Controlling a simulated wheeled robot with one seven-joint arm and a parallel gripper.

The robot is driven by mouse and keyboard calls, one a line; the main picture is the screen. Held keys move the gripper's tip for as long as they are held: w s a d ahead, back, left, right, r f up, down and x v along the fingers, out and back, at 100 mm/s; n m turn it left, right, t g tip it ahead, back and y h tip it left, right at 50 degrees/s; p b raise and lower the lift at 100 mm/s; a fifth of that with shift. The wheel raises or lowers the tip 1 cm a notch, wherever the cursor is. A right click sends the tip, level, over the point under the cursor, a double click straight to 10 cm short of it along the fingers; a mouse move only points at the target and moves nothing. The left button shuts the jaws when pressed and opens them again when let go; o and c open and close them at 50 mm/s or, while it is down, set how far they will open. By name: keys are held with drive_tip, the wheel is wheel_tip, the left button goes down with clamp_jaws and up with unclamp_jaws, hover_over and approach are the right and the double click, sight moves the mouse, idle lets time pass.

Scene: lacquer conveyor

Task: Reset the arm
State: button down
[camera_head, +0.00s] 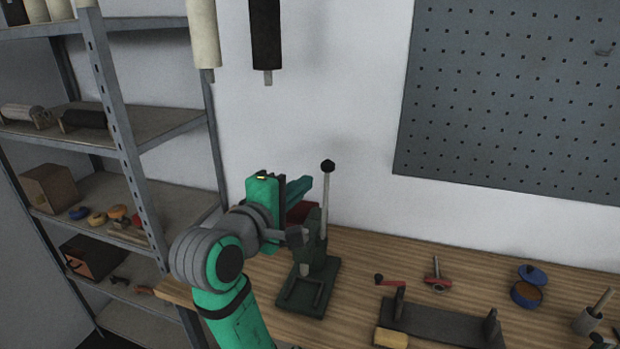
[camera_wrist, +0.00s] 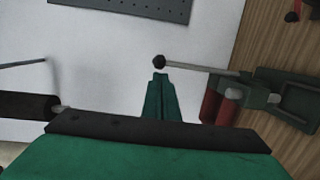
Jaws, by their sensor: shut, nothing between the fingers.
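My gripper (camera_head: 299,187) is raised above the wooden workbench, beside the upright lever of a dark green press. It is shut and empty, its green fingers held together. In the wrist view the closed green fingers (camera_wrist: 160,98) point toward the wall, and the black lever knob (camera_wrist: 159,62) appears just past their tips. Whether the fingers touch the lever cannot be told. The press (camera_head: 311,285) stands on the bench behind my arm, partly hidden by it. In the wrist view red parts (camera_wrist: 222,104) show next to the press.
The workbench (camera_head: 440,318) holds a dark fixture (camera_head: 440,322), a red-handled tool (camera_head: 437,275) and a blue-lidded pot (camera_head: 527,294) to the right. A metal shelf (camera_head: 125,150) stands close on the left. Two rolls (camera_head: 265,35) hang above. A perforated board (camera_head: 515,95) is on the wall.

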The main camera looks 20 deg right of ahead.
drive_tip(key=f+v, duration=0.1)
drive_tip(key=v, duration=0.5)
drive_tip(key=w+a+f+n+t+y, duration=0.1)
drive_tip(key=a+f+y, duration=0.1)
drive_tip(key=f, duration=0.6)
drive_tip(key=w+a+f+t+y, duration=0.1)
drive_tip(key=w+a+f+t, duration=0.1)
drive_tip(key=f, duration=0.6)
drive_tip(key=s+a+f+t+y, duration=0.1)
drive_tip(key=s+a+f+y, duration=0.25)
drive_tip(key=f, duration=0.55)
drive_tip(key=s+a+f+y, duration=0.2)
drive_tip(key=s+a+f, duration=0.15)
drive_tip(key=f, duration=0.55)
drive_tip(key=s+a+f+m+y, duration=0.1)
drive_tip(key=s+a+f+m, duration=0.1)
drive_tip(key=s+f, duration=0.45)
drive_tip(key=s+a+f+m+y, duration=0.2)
drive_tip(key=s+f, duration=0.1)
drive_tip(key=s, duration=0.6)
drive_tip(key=s+m, duration=0.5)
drive_tip(key=s, duration=1.3)
drive_tip(key=shift+r+m+y, duration=0.3)
drive_tip(key=shift+r+y, duration=0.15)
drive_tip(key=c, duration=2.5)
unclamp_jaws()
drive_tip(key=shift+w, duration=0.1)
